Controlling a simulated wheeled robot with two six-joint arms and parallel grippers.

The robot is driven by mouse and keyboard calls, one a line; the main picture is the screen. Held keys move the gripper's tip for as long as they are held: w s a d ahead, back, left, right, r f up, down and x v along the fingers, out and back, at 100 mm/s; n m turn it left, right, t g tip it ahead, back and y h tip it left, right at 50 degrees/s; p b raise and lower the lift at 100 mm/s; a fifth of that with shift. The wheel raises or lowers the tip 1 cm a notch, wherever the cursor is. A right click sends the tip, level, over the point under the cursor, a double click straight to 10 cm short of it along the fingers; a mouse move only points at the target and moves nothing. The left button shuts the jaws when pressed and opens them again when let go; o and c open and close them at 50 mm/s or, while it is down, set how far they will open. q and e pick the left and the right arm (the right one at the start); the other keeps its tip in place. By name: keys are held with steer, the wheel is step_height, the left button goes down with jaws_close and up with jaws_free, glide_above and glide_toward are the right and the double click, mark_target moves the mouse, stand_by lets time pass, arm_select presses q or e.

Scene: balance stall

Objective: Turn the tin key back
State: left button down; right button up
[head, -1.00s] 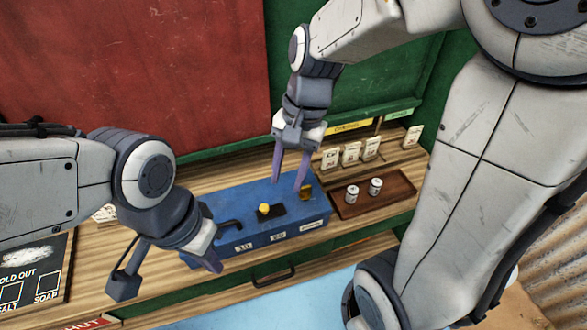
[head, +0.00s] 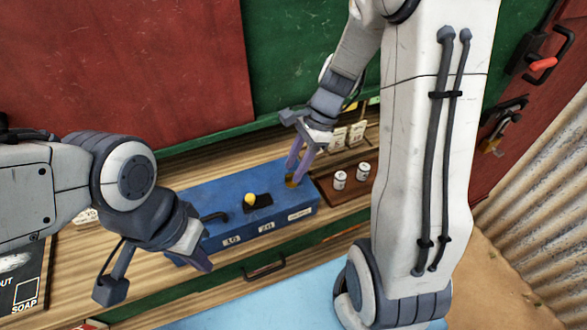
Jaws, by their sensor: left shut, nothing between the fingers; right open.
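The blue box (head: 225,210) sits on the wooden counter. At the right end of its top is a small brass-coloured piece (head: 292,182), which looks like the tin key; it is partly hidden by my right gripper. My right gripper (head: 297,176) is open, pointing down with its fingertips at the brass piece. I cannot tell whether they touch it. My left gripper (head: 204,266) is shut and empty at the front left of the box. A yellow knob (head: 249,199) stands by a black plate on the box's top, and a dark crank handle (head: 214,217) is at the left.
A brown tray (head: 328,191) with two small white tins (head: 340,180) is right of the box. Several white cards (head: 356,132) stand behind. A drawer handle (head: 265,266) is below the counter edge. A sold-out board (head: 28,275) is at the lower left.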

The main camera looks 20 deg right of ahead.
steer(key=shift+x, duration=0.75)
jaws_close()
